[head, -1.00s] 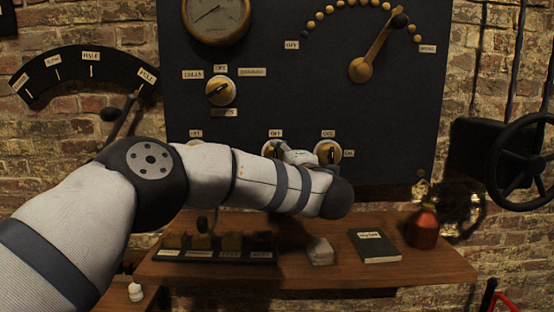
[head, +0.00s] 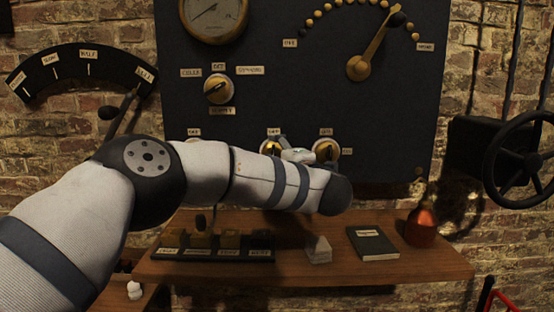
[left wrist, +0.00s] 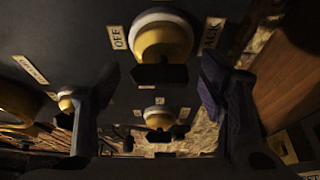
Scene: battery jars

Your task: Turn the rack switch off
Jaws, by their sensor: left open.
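In the left wrist view a yellow-and-white knob with a dark bar handle (left wrist: 163,40) sits on the dark panel. An OFF label is on its left and a partly hidden label ending in "ACK" on its right. My open left gripper (left wrist: 160,92) has one dark finger to each side of this knob's handle, with gaps visible; contact cannot be told. In the head view my left gripper (head: 296,152) is mostly hidden behind my forearm, by the lower row of knobs, near the right knob (head: 326,150) and middle knob (head: 270,147). My right gripper is not in view.
The dark panel (head: 300,100) also carries a selector knob (head: 219,89), a gauge (head: 213,15) and a dial lever (head: 360,67). A handwheel (head: 520,160) is at right.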

